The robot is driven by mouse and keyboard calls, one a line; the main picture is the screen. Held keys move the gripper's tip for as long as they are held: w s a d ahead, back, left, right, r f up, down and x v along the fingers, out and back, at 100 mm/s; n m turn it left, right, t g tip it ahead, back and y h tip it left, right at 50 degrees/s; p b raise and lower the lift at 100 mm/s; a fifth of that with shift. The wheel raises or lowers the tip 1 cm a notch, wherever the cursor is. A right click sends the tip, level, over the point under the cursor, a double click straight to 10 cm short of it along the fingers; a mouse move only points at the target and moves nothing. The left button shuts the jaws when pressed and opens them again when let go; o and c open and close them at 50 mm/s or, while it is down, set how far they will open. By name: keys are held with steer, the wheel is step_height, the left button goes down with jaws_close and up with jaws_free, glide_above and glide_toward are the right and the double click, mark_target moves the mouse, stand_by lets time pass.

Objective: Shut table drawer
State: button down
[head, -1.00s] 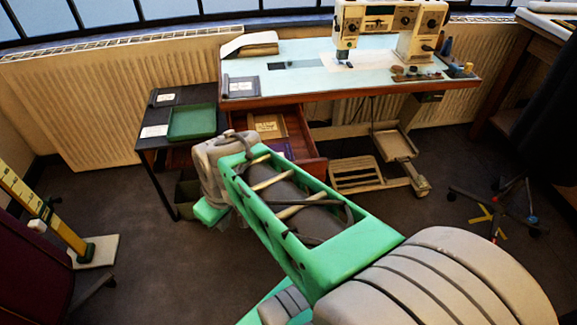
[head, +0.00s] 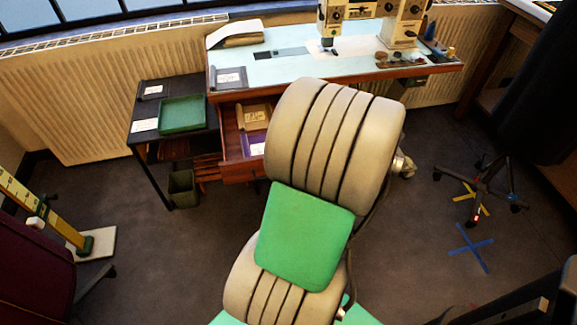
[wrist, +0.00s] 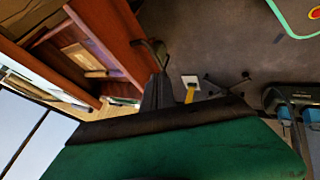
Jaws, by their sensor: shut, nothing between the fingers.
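The table drawer (head: 239,171) stands open under the sewing table (head: 288,72) in the head view. A tan packet (head: 254,117) and a purple item (head: 253,143) lie in it. My arm covers its right part. In the wrist view, the drawer's reddish-brown front (wrist: 108,38) is at upper left, with its inside showing beyond. My gripper (wrist: 157,88) is shut and empty, close to the outer face of the front. A curved metal piece (wrist: 150,50), perhaps the handle, is by its tip; I cannot tell whether they touch. The head view hides my gripper behind my arm.
A dark side table (head: 155,92) with a green tray (head: 182,114) stands left of the drawer, with a bin (head: 183,188) below. A wheeled stand (head: 485,185) is at right. A maroon chair (head: 35,250) is at left. The floor between is mostly clear.

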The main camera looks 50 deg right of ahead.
steer(key=w+f, duration=0.1)
steer(key=w+d+f, duration=0.1)
steer(key=w, duration=0.1)
steer(key=w+f, duration=0.1)
steer(key=w, duration=0.1)
steer(key=shift+w+d+f, duration=0.2)
steer(key=shift+d, duration=0.2)
steer(key=shift+w+d, duration=0.15)
steer(key=shift+w, duration=0.1)
